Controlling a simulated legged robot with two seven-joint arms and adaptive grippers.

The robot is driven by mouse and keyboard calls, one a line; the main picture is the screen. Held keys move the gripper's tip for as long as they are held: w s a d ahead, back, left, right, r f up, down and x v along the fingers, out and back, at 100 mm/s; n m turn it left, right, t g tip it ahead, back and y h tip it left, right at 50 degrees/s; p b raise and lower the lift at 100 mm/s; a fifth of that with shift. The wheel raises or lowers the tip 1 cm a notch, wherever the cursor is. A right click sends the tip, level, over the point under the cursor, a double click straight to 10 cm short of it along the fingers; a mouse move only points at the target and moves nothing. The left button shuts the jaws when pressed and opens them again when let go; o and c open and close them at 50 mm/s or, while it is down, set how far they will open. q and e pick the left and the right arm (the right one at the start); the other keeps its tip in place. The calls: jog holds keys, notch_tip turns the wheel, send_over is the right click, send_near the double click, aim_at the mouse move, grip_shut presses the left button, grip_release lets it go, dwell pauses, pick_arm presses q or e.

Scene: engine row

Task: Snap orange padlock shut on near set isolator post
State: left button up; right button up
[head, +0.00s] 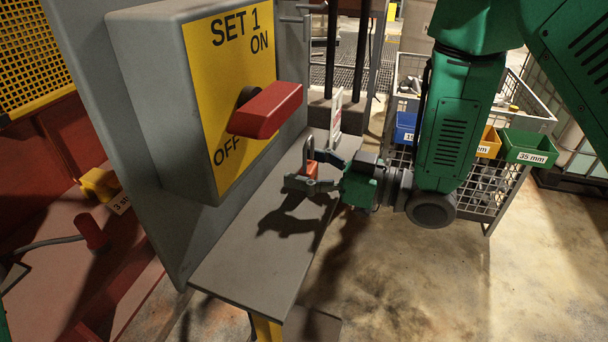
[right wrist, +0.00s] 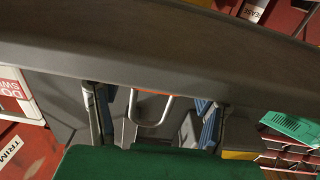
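The near isolator is a grey box (head: 150,100) with a yellow SET 1 plate (head: 215,75) and a red handle (head: 266,110) standing out between the ON and OFF marks. I cannot make out its locking post. My right gripper (head: 298,166) is over the grey shelf, right of the box, its fingers spread on either side of the orange padlock (head: 311,169). In the right wrist view the padlock's grey U-shaped shackle (right wrist: 150,112) shows between the fingers, with gaps on both sides. My left gripper is not in view.
The grey shelf (head: 245,265) runs below the isolator box. A white tag (head: 336,115) stands beyond the gripper, near dark upright bars. A wire cart with blue, yellow and green bins (head: 527,148) is at the right. Red machinery with a yellow block (head: 98,184) is at the left.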

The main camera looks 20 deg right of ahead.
aim_at(309, 137)
jog(key=shift+d, duration=0.35)
jog(key=c, duration=1.1)
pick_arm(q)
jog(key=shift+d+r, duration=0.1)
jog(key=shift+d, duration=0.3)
pick_arm(e)
jog(key=shift+d, duration=0.15)
jog(key=shift+c, duration=0.3)
jog(key=shift+r, duration=0.3)
jog(key=r+p, duration=0.2)
jog(key=r, duration=0.6)
jog(key=shift+a, duration=0.2)
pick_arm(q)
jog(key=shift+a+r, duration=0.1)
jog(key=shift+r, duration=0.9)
pick_arm(e)
jog(key=shift+d+r, duration=0.1)
jog(key=shift+r, duration=0.6)
